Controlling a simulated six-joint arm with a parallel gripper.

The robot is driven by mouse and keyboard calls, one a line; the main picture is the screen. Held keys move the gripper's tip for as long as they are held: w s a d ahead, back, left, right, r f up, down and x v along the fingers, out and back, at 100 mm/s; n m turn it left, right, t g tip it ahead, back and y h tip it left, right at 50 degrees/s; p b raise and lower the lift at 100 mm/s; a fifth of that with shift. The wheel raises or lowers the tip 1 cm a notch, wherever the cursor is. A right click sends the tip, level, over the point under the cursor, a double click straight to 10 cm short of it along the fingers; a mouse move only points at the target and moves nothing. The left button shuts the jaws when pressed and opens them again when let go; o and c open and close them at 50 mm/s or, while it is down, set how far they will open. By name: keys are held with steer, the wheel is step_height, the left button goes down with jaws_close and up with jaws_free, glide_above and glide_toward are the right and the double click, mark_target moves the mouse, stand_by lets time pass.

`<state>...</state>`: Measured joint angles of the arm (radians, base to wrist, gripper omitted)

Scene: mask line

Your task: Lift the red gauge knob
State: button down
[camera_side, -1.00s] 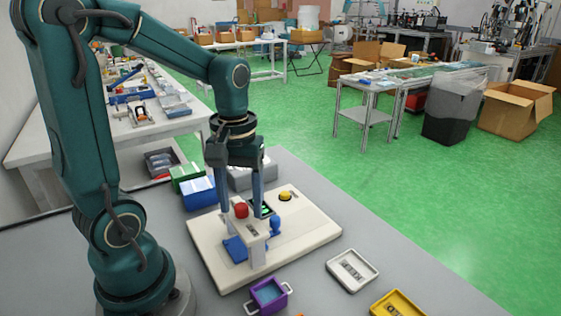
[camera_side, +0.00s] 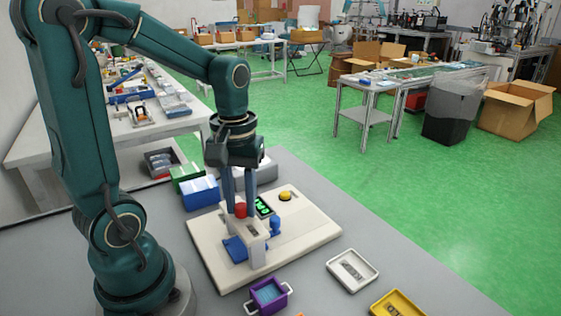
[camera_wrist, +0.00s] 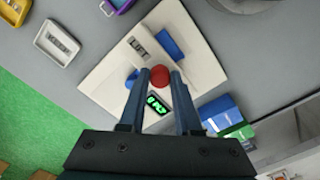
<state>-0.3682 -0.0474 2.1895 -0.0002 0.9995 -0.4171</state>
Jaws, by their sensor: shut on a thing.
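The red gauge knob (camera_side: 241,210) sits at the top of the cream gauge post on a cream base plate (camera_side: 315,236). My gripper (camera_side: 240,212) points down over the post, its two blue-grey fingers closed on the knob from both sides. In the wrist view the red knob (camera_wrist: 160,75) shows between the fingertips (camera_wrist: 160,80). The knob appears still at the height of the post. A green-lit display (camera_side: 263,207) is just behind the fingers, and a blue knob (camera_side: 275,225) is to the right.
A yellow button (camera_side: 285,196) is at the back of the plate. A purple bin (camera_side: 268,297), a white tray (camera_side: 352,270) and a yellow tray (camera_side: 398,304) lie in front. Blue (camera_side: 200,193) and green (camera_side: 187,178) boxes stand behind.

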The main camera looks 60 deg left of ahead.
mark_target(241, 205)
stand_by(0.8)
steer(key=shift+r, duration=1.25)
steer(key=c, duration=0.6)
jaws_free()
steer(key=shift+r, duration=2.55)
